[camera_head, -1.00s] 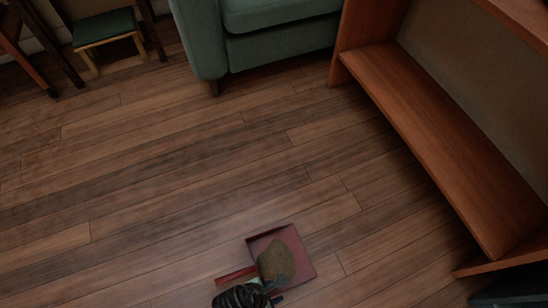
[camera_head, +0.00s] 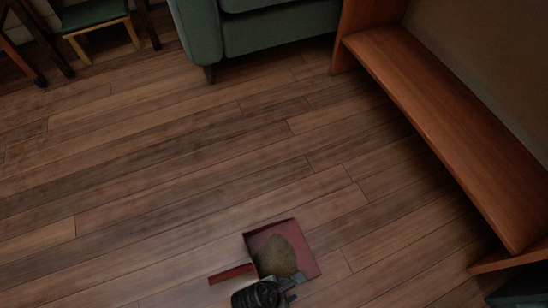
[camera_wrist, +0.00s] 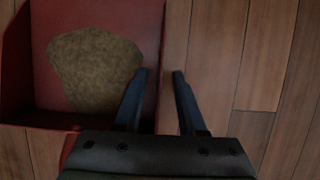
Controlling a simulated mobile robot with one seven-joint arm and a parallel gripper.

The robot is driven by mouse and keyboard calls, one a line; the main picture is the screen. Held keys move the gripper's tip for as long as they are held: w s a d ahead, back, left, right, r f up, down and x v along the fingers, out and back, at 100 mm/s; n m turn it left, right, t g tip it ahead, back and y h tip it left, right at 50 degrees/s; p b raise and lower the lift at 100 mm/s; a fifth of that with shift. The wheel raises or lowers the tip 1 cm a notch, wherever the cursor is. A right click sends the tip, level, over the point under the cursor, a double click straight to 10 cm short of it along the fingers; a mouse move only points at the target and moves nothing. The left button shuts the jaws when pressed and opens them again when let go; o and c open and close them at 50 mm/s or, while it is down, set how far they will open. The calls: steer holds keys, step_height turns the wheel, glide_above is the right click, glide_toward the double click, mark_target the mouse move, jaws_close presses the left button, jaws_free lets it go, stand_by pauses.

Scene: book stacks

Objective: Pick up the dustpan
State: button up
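The dustpan (camera_head: 302,252) is a red, shallow, square pan lying on the wooden floor at the bottom of the head view, with its red handle (camera_head: 230,273) pointing left. A brown lump or pile (camera_head: 277,258) sits in it. My gripper (camera_head: 293,281) is at the pan's near edge. In the wrist view, my gripper (camera_wrist: 160,73) is open, with one finger over the inside of the dustpan (camera_wrist: 95,22) and the other over the floor outside its wall. The wall lies between the fingers. Whether they touch it, I cannot tell. The handle is mostly hidden in the wrist view.
A wooden shelf unit (camera_head: 455,130) stands to the right, and a green armchair (camera_head: 275,38) at the back. A small stool with a green seat (camera_head: 92,14) is at the back left. The floor between them and the dustpan is clear.

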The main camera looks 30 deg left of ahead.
steer(key=shift+c, duration=0.2)
jaws_close()
stand_by(1.3)
